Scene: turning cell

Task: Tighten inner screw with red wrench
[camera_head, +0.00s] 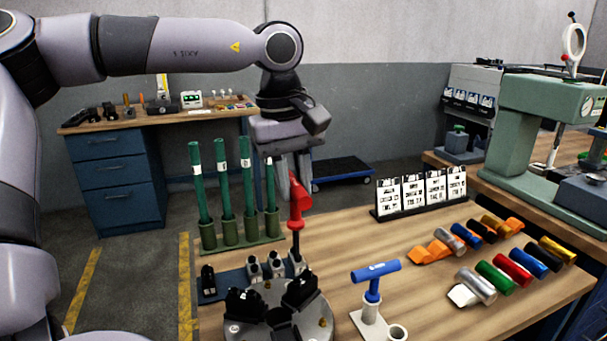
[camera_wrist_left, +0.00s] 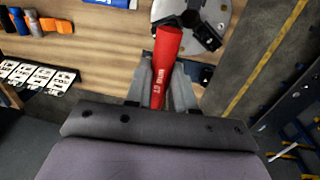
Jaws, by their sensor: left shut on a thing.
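The red wrench (camera_head: 299,203) stands roughly upright with its dark shaft pointing down. My left gripper (camera_head: 293,175) is shut on its upper end from above. In the left wrist view the red handle (camera_wrist_left: 165,62) lies between the two fingers (camera_wrist_left: 165,88). The shaft's lower end is at a grey socket of the small holder (camera_head: 297,262); I cannot tell whether it is inside or just behind it. The round chuck (camera_head: 279,318) with black jaws is in front, cut off at the bottom edge; it also shows in the wrist view (camera_wrist_left: 210,15). No inner screw can be made out.
A blue T-handled wrench (camera_head: 374,270) stands in a white holder beside an empty white ring (camera_head: 397,332). Green tubes (camera_head: 224,180) stand upright in a rack behind. Coloured cylinders (camera_head: 512,268) and a label stand (camera_head: 420,192) are at the right. Bare wood lies between.

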